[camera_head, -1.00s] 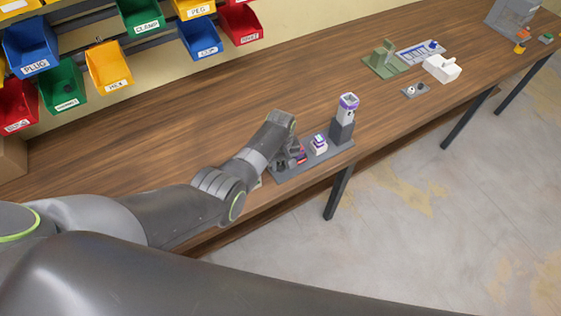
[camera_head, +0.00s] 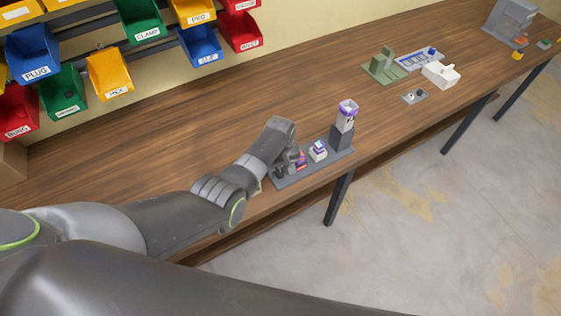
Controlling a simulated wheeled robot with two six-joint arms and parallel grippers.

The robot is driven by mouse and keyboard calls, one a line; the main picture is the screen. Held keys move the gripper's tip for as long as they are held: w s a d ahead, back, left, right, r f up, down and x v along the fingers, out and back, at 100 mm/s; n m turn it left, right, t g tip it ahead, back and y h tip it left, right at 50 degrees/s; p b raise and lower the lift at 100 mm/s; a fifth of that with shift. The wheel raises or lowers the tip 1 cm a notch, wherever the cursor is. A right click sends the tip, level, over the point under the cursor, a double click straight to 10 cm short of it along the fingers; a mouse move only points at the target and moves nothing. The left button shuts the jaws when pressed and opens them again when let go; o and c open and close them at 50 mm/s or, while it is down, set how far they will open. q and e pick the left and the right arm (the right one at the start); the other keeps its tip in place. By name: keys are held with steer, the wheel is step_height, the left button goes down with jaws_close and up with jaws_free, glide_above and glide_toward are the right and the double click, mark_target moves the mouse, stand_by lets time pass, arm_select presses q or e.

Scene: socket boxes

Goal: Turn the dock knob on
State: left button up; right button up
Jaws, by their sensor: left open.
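A grey dock plate (camera_head: 319,171) lies near the front edge of the wooden table. At its right end stands a dark grey block (camera_head: 341,138) with a white and purple device (camera_head: 347,112) upright in it. A small white and purple piece (camera_head: 318,151) sits mid-plate. A small red and purple part (camera_head: 300,161) shows at the left end, right beside my left gripper (camera_head: 283,171). The gripper points down at that end, open, its fingers partly hidden by my wrist. I cannot make out which part is the knob, or whether the gripper touches it. My right gripper is out of view.
Labelled bins (camera_head: 109,74) hang at the back left. A green fixture (camera_head: 384,67), a white block (camera_head: 440,73) and a small grey plate with knobs (camera_head: 414,97) stand farther right. A grey machine (camera_head: 511,22) is at the far right. The table behind the dock is clear.

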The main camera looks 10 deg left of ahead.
mark_target(280, 172)
arm_select(q)
steer(key=shift+r, duration=0.65)
step_height(280, 172, up, 16)
steer(key=shift+b, duration=0.3)
